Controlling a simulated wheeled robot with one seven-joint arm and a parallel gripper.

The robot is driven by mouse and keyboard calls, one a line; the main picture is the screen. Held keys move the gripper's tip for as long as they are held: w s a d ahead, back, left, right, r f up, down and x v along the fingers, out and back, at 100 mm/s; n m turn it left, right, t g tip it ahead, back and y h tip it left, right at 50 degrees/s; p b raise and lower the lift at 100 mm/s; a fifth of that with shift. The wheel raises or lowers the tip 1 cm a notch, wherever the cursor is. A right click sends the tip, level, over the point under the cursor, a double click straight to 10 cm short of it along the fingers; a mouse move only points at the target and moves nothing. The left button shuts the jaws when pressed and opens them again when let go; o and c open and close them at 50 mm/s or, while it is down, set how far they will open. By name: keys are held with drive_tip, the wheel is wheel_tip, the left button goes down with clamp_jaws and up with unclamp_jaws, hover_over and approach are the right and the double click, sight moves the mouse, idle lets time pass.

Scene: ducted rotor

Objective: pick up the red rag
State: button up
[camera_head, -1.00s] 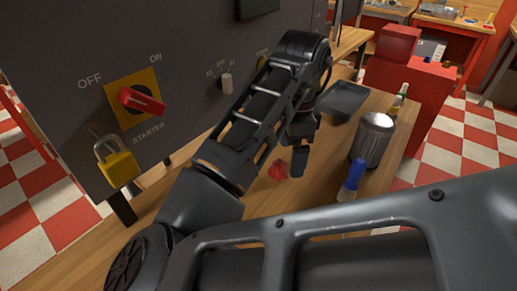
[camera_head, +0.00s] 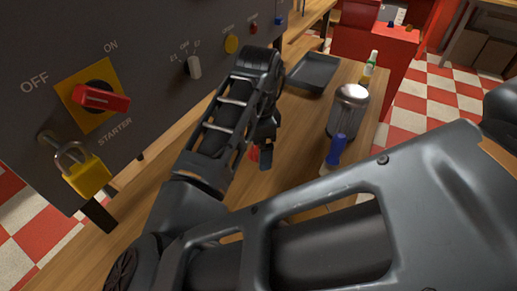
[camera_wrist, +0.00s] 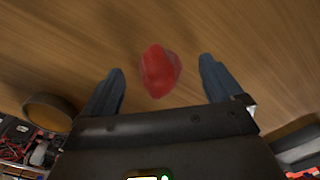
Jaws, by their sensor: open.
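The red rag (camera_wrist: 160,70) lies crumpled on the wooden table (camera_wrist: 60,45). In the wrist view it sits between and just beyond the two fingertips of my gripper (camera_wrist: 162,72), with clear gaps on both sides. The fingers are spread and hold nothing. In the head view only a small piece of the rag (camera_head: 254,154) shows, mostly hidden behind my arm. My gripper (camera_head: 266,152) is low over the table there, right beside the rag.
A glass jar with a metal lid (camera_head: 347,110), a blue-handled tool (camera_head: 335,150), a dark tray (camera_head: 313,72) and a bottle (camera_head: 369,68) stand to the right and back. A grey control panel with a yellow padlock (camera_head: 87,175) rises at left.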

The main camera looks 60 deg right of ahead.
drive_tip(key=shift+f, duration=0.1)
drive_tip(key=c, duration=1.1)
drive_tip(key=shift+r, duration=0.75)
drive_tip(key=r, duration=0.3)
drive_tip(key=shift+d, duration=0.2)
drive_tip(key=s+d+r, duration=0.1)
drive_tip(key=d+r, duration=0.1)
drive_tip(key=d, duration=0.1)
drive_tip(key=s+d+r, duration=0.2)
drive_tip(key=d, duration=0.1)
drive_tip(key=s+d+r, duration=0.2)
drive_tip(key=d, duration=0.2)
drive_tip(key=shift+r, duration=0.3)
